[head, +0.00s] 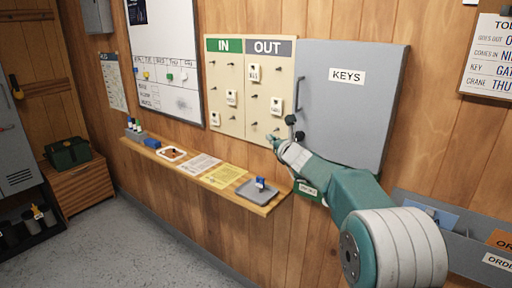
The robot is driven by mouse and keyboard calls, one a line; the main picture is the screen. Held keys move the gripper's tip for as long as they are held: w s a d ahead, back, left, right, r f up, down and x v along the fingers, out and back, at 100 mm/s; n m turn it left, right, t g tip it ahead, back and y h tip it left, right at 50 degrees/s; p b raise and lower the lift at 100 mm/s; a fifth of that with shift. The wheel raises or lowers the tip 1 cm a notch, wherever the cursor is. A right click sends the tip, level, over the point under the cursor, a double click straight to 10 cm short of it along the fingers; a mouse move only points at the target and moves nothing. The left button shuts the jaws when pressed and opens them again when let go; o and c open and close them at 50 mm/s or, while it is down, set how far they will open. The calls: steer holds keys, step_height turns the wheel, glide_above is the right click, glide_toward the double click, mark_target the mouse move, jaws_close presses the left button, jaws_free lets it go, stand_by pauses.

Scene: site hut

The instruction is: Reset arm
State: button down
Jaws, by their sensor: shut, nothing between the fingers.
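My arm reaches in from the lower right in the head view. My gripper (284,136) is shut and empty, in front of the wall between the OUT half of the tag board (269,60) and the grey KEYS cabinet (345,120). Its fingers are small in the picture, and I cannot tell whether they touch the board. The cabinet door is closed, with a dark handle (300,94) on its left side. My forearm hides the cabinet's lower edge.
A wooden shelf (225,192) under the board carries papers, a grey tray (255,193) and a blue block (152,143). A whiteboard (165,60) hangs left. A grey wall holder (470,245) is at lower right. The floor (130,240) at lower left is clear.

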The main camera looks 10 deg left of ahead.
steer(key=s+a, duration=0.4)
steer(key=s, duration=0.2)
steer(key=s+d+r+n+g, duration=0.1)
steer(key=s+d+n+g, duration=0.25)
steer(key=s+n, duration=0.65)
steer(key=s+d+r+n+g, duration=0.1)
steer(key=s+d+n+g, duration=0.3)
steer(key=s+n, duration=0.6)
steer(key=s+d+f+n+g+h, duration=0.1)
steer(key=s+d+f+n+h, duration=0.3)
steer(key=s+d, duration=0.6)
steer(key=s+d+f+n+g+h, duration=0.1)
steer(key=s+d+f+n+h, duration=0.4)
steer(key=s+d, duration=0.4)
steer(key=s+f+h, duration=0.1)
steer(key=s+f, duration=0.1)
steer(key=s, duration=0.3)
steer(key=shift+d+f, duration=0.35)
steer(key=shift+f, duration=0.05)
